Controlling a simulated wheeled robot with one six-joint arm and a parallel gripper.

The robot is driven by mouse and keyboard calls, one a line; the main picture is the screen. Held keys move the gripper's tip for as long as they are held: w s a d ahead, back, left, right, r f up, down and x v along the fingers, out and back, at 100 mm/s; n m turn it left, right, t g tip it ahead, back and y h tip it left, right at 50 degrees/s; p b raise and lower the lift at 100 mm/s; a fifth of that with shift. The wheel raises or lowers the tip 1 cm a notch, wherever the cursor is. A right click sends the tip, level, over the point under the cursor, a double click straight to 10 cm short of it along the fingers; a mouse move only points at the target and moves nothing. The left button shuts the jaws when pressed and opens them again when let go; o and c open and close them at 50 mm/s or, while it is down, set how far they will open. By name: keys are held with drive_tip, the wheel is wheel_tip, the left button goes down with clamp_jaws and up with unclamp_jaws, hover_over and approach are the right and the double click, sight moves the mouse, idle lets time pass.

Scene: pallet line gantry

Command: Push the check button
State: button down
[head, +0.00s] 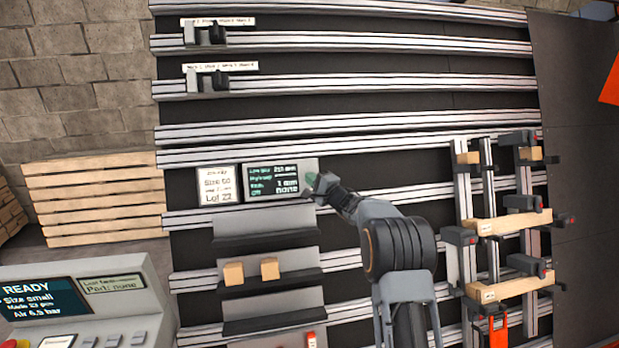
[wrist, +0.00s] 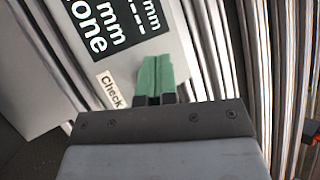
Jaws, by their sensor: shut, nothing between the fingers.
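The check station is a grey panel with a dark screen (head: 272,181) on the rail rack in the head view. Its "Check" label (wrist: 110,90) shows in the wrist view, just left of my fingers. My gripper (head: 314,181) is at the right end of this panel, with its green fingertips (wrist: 156,77) shut together and nothing between them. The check button itself is not visible; my fingers cover the panel area beside the label. I cannot tell whether the fingertips touch the panel.
A white lot card (head: 215,186) hangs left of the screen. Shelves below hold two small wooden blocks (head: 233,273). A clamp fixture with wooden bars (head: 508,224) stands to the right. A control console (head: 85,295) fills the lower left.

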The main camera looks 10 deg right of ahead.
drive_tip(key=shift+s+r, duration=0.1)
drive_tip(key=shift+s, duration=0.1)
drive_tip(key=s+r, duration=0.1)
drive_tip(key=s, duration=0.1)
drive_tip(key=s+r+p, duration=0.1)
drive_tip(key=s, duration=0.1)
drive_tip(key=shift+s+r, duration=0.2)
idle(0.4)
idle(0.6)
